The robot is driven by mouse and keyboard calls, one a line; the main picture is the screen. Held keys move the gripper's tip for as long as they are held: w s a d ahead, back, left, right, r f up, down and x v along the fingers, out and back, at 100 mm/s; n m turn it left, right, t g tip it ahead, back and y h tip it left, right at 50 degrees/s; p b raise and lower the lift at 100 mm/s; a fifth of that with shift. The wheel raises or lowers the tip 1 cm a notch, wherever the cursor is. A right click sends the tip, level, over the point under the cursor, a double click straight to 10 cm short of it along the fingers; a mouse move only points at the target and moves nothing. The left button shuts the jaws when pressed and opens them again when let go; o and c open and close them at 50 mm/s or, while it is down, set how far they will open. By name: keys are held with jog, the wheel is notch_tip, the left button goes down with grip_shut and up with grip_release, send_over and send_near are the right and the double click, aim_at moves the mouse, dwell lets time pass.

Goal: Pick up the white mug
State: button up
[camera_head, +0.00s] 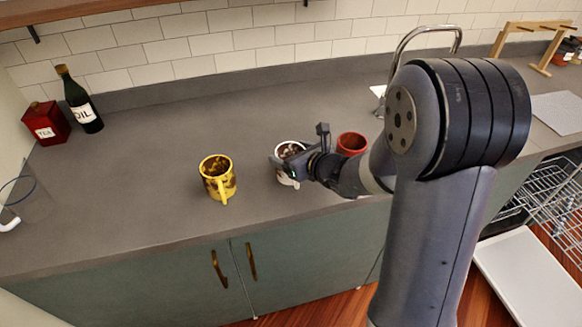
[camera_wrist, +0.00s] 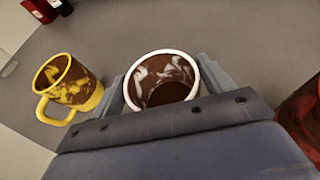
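The white mug (camera_head: 281,179) stands at the front middle of the counter, with brown and whitish contents or interior. In the wrist view the white mug (camera_wrist: 196,66) sits between the two fingers of my gripper (camera_wrist: 163,85), its rim close to both. My gripper (camera_head: 285,162) comes in from the right and hides part of the mug in the head view. I cannot tell whether the fingers press on the mug or only stand around it. The mug appears upright on the counter; I see no clear gap beneath it.
A yellow mug (camera_head: 217,180) stands to the left and a red mug (camera_head: 351,144) to the right. A dark oil bottle (camera_head: 82,103) and a red tea box (camera_head: 45,124) are at the back left. A faucet (camera_head: 425,30) is behind my arm.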

jog(key=c, duration=1.2)
jog(key=shift+c, duration=0.2)
